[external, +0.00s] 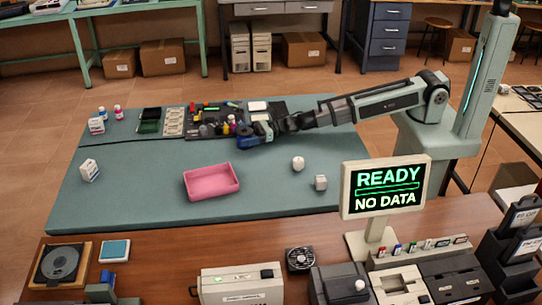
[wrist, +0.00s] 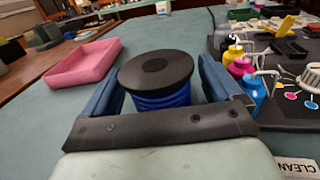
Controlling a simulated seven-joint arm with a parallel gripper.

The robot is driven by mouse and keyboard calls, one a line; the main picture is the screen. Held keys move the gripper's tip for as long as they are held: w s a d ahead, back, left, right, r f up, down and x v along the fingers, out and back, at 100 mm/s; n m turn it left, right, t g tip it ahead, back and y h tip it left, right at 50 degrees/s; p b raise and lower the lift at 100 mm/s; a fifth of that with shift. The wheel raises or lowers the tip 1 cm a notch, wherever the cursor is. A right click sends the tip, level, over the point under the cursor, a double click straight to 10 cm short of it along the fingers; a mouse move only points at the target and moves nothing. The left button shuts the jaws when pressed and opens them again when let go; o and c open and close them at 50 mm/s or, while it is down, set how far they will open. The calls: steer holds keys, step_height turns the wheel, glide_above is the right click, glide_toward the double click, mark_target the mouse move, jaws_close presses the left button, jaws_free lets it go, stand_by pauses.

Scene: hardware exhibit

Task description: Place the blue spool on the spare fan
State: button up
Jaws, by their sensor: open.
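The blue spool (wrist: 160,97) shows in the wrist view with a black flange on top and blue windings below. It stands upright between the two blue fingers of my gripper (wrist: 161,70). The fingers are open, one on each side of it, and I cannot tell whether either touches it. In the external view my gripper (external: 243,138) is low over the far part of the teal mat, and the spool cannot be told apart from the blue fingers. The spare fan (external: 300,260), a small black square fan, lies on the wooden desk in the foreground.
A pink tray (external: 211,183) sits on the teal mat (external: 120,190), also left in the wrist view (wrist: 85,62). A dark board with small bottles (wrist: 240,62) is close on the right. A monitor (external: 386,187) stands right of the fan; a beige box (external: 240,285) lies left.

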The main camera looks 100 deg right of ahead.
mark_target(241, 132)
steer(key=shift+w+a, duration=0.2)
steer(key=shift+w, duration=0.5)
steer(key=c, duration=1.5)
steer(key=shift+r, duration=0.1)
step_height(241, 132, up, 10)
steer(key=shift+f, duration=0.1)
steer(key=shift+a, duration=0.1)
